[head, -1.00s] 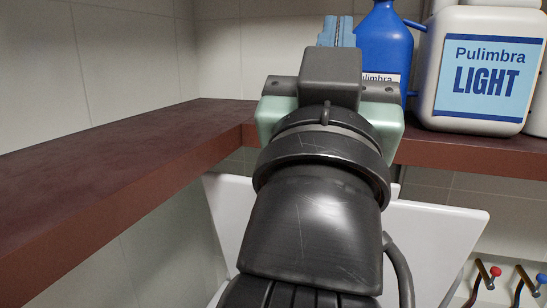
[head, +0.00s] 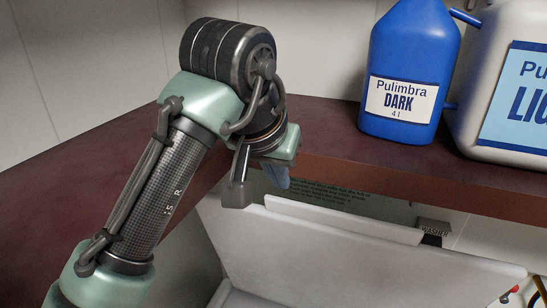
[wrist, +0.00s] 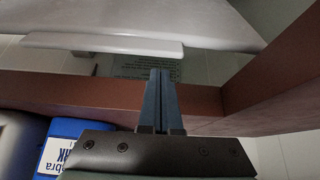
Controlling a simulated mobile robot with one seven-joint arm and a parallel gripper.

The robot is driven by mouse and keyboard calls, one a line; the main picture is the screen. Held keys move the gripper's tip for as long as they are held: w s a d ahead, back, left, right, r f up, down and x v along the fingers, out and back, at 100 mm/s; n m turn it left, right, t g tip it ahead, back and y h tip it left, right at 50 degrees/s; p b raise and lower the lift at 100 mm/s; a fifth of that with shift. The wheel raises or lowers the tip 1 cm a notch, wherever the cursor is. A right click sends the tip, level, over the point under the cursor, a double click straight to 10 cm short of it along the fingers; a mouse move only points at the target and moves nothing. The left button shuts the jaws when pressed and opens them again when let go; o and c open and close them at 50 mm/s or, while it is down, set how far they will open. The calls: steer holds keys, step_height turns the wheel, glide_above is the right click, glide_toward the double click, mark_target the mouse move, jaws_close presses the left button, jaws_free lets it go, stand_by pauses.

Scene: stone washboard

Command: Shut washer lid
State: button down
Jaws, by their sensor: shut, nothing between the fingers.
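The washer lid (head: 370,255) is a wide white panel, raised and tilted back below the shelf in the head view. A narrower white strip (head: 340,219) shows along its upper edge. In the wrist view the lid (wrist: 150,14) fills the top, with the white strip (wrist: 100,44) below it. My gripper (wrist: 160,72) is shut and empty, its blue fingers pointing toward the strip with a visible gap in the picture. In the head view my gripper (head: 276,178) is partly hidden by my wrist, near the shelf's front edge above the lid's left part. The washer's opening is mostly out of view.
A dark red shelf (head: 330,170) runs along the left and back walls, close around my gripper. A blue Pulimbra DARK bottle (head: 408,60) and a white Pulimbra LIGHT canister (head: 490,60) stand on it. A printed notice (head: 315,190) is on the wall behind the lid.

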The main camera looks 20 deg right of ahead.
steer(key=p+x, duration=0.2)
steer(key=x, duration=0.4)
